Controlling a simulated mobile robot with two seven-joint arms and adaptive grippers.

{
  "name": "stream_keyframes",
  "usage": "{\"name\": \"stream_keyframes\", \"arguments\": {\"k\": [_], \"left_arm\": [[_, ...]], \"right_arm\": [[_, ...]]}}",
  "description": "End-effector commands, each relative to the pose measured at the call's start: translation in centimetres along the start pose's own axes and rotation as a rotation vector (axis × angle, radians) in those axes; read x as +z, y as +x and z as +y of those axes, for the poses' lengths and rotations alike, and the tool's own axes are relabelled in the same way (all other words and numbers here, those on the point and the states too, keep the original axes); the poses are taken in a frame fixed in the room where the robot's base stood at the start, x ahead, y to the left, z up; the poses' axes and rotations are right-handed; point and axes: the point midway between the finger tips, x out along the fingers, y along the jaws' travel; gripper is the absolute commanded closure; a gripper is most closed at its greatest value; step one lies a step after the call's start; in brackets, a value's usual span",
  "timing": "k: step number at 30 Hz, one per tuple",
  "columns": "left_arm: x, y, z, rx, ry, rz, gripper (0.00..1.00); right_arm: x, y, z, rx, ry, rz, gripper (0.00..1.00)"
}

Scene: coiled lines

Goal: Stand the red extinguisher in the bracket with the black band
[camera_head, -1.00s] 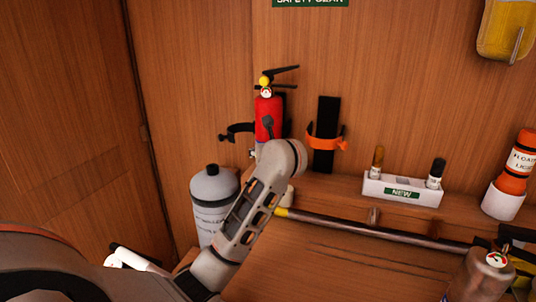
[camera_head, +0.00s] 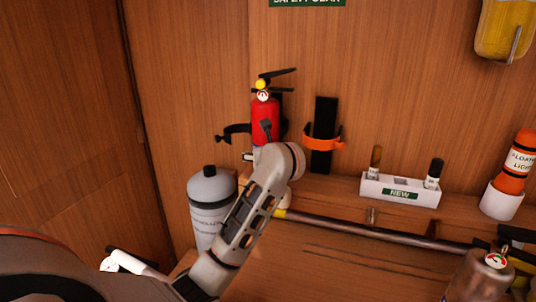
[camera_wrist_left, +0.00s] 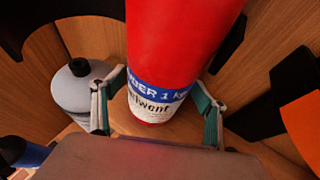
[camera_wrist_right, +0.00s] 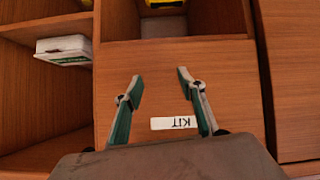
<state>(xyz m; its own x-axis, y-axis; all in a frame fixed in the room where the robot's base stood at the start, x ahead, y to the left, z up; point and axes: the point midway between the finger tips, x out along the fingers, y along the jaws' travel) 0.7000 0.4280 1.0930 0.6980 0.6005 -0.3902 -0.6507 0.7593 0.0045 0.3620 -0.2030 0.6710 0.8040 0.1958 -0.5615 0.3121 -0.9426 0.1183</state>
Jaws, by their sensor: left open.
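The red extinguisher (camera_head: 264,118) is upright at the bracket with the black band (camera_head: 234,132) on the back wall. Black band ends show on both sides of it; my left wrist view shows them too (camera_wrist_left: 229,45). I cannot tell whether it is fully seated. In that view my left gripper (camera_wrist_left: 158,85) is open, with one finger on each side of the extinguisher's (camera_wrist_left: 180,40) lower body near the blue and white label. My arm hides its base in the head view. My right gripper (camera_wrist_right: 160,77) is open and empty, facing a wooden front with a "KIT" label (camera_wrist_right: 174,123).
A bracket with an orange band (camera_head: 323,142) is just right of the extinguisher. A grey cylinder (camera_head: 211,195) stands to the left below. A white "NEW" holder (camera_head: 399,190), an orange floating light (camera_head: 514,165) and a long bar (camera_head: 345,228) are to the right.

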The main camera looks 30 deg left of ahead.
Motion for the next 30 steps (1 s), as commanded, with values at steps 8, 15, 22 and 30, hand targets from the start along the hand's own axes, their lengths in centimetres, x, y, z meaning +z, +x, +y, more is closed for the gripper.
{"name": "stream_keyframes", "arguments": {"k": [8,15,22,30], "left_arm": [[0.3,-4.7,-0.2,-0.007,-0.006,-0.007,0.27],[0.4,-9.3,-0.1,-0.005,-0.007,-0.009,0.27],[0.4,-11.6,0.0,-0.002,-0.004,-0.011,0.27],[0.5,-11.9,0.1,-0.001,-0.003,-0.011,0.27]], "right_arm": [[-0.2,0.0,-0.1,0.0,0.002,0.004,0.6],[-0.2,0.0,-0.1,0.0,0.003,0.005,0.6],[-0.3,0.0,-0.1,0.0,0.003,0.005,0.6],[-0.3,0.0,-0.1,0.0,0.003,0.005,0.6]]}}
